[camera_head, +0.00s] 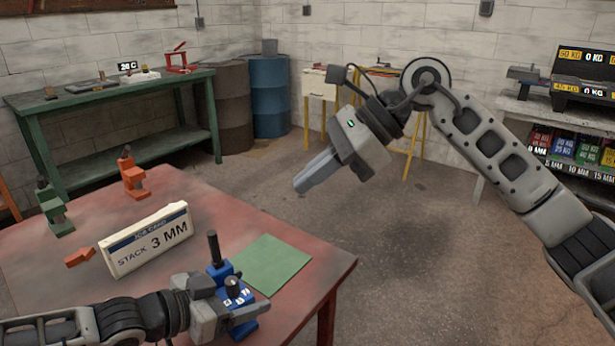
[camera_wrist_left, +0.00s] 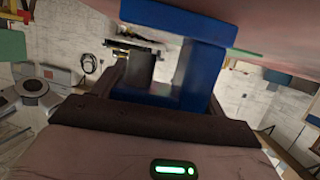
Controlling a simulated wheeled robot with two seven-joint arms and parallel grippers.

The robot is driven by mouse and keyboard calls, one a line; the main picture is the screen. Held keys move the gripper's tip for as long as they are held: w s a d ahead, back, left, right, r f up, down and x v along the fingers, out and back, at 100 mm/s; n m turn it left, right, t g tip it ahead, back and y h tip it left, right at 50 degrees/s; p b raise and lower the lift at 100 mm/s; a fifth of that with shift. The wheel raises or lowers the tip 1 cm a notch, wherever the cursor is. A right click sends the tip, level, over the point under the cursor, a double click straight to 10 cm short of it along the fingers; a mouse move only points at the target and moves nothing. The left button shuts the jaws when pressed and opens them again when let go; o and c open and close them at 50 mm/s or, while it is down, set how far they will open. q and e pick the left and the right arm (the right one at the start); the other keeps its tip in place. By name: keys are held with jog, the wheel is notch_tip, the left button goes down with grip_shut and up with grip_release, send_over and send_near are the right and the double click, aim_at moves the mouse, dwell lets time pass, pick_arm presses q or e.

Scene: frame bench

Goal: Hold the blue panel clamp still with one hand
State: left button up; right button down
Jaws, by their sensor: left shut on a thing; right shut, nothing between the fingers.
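The blue panel clamp (camera_head: 219,272) stands near the front edge of the red table, beside the green mat. It has a dark upright handle and a dark round knob. My left gripper (camera_head: 240,312) is at the clamp and shut on it, hiding part of its lower body. In the left wrist view the blue clamp (camera_wrist_left: 205,75) fills the space at the fingers. My right gripper (camera_head: 305,180) is raised off the table to the right, over open floor. Its fingers are together with nothing between them.
The red table (camera_head: 320,258) also holds a white "STACK 3 MM" sign (camera_head: 147,240), an orange clamp (camera_head: 132,178), a green clamp (camera_head: 54,212), an orange arrow-shaped piece (camera_head: 80,257) and the green mat (camera_head: 270,262). A green workbench (camera_head: 110,95) and barrels stand behind. Floor right of the table is clear.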

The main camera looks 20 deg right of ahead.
pick_arm(q)
jog(key=o, duration=1.3)
